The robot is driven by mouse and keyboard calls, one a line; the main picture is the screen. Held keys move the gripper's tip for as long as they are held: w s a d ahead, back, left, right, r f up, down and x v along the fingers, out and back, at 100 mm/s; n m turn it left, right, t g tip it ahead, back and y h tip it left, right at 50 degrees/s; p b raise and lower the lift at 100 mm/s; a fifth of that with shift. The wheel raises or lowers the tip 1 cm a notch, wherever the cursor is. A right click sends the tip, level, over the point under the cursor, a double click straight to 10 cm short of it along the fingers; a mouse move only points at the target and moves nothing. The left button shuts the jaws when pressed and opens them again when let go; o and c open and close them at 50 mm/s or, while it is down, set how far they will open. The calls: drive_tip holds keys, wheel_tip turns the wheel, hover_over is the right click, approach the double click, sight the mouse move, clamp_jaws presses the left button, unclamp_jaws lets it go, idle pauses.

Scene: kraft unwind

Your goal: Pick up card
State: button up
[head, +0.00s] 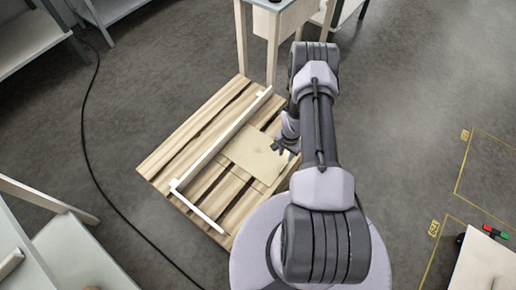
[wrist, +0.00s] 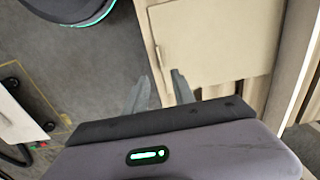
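The card is a flat tan sheet (head: 252,156) lying on the slatted wooden pallet (head: 160,160). In the wrist view the card (wrist: 215,45) fills the upper middle, with a small pale tab or mark near its left side. My gripper (head: 287,147) is near the card's right edge in the head view. In the wrist view my gripper (wrist: 160,78) has its two fingers apart with nothing between them. The right finger overlaps the card's lower left corner in the picture. I cannot tell how high the gripper is above the card.
A white-legged table (head: 285,8) stands behind the pallet. A dark cable (head: 87,130) runs along the floor at left.

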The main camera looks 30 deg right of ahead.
sight(283, 168)
wheel_tip(283, 168, down, 12)
drive_tip(key=b, duration=0.5)
drive_tip(key=shift+a+f, duration=0.15)
drive_tip(key=shift+f, duration=0.1)
drive_tip(key=shift+r, duration=0.2)
clamp_jaws()
